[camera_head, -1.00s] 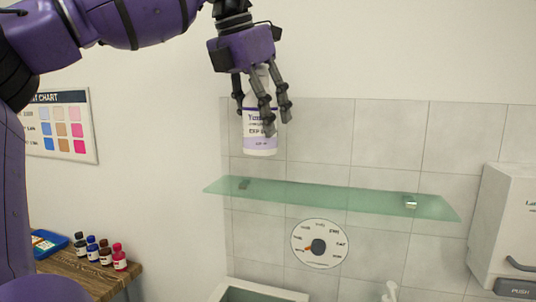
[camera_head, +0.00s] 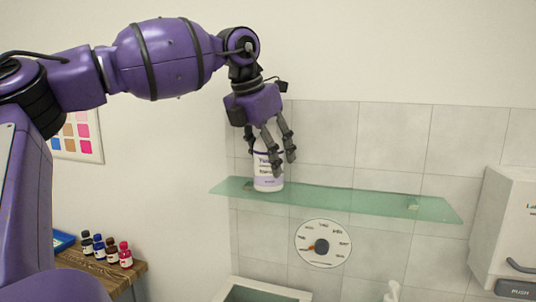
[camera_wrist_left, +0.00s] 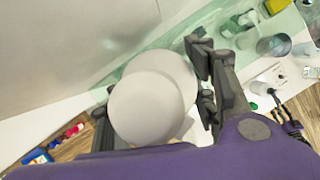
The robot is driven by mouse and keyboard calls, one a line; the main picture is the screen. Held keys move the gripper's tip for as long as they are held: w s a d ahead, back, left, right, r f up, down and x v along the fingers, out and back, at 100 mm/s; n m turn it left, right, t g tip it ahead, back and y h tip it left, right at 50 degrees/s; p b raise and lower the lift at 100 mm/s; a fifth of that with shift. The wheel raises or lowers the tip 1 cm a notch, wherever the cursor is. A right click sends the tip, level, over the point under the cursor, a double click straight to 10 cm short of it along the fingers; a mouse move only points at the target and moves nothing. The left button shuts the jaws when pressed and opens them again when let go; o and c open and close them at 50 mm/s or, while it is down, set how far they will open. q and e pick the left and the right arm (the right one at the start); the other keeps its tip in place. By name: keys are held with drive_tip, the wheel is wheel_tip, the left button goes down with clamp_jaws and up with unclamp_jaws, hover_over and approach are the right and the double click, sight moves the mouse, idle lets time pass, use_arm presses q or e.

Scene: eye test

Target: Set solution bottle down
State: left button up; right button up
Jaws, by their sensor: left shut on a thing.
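A white solution bottle (camera_head: 267,172) with a pale purple label band is upright at the left part of the green glass shelf (camera_head: 350,200). Its base overlaps the shelf's surface in the head view; whether it fully rests there I cannot tell. My left gripper (camera_head: 272,157) reaches down from above and is shut on the bottle, its dark fingers around the upper part. In the left wrist view the bottle's round white top (camera_wrist_left: 150,100) fills the middle between the fingers, with the greenish glass behind it.
A round dial (camera_head: 323,243) is on the tiled wall below the shelf. A white dispenser (camera_head: 505,230) hangs at the right. Several small bottles (camera_head: 111,249) stand on a wooden table at lower left. The shelf right of the bottle is clear.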

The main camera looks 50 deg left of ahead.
use_arm(q)
drive_tip(key=o, duration=1.5)
drive_tip(key=shift+f, duration=0.1)
drive_tip(key=shift+o, duration=0.2)
drive_tip(key=v, duration=1.2)
drive_tip(key=shift+d, duration=0.1)
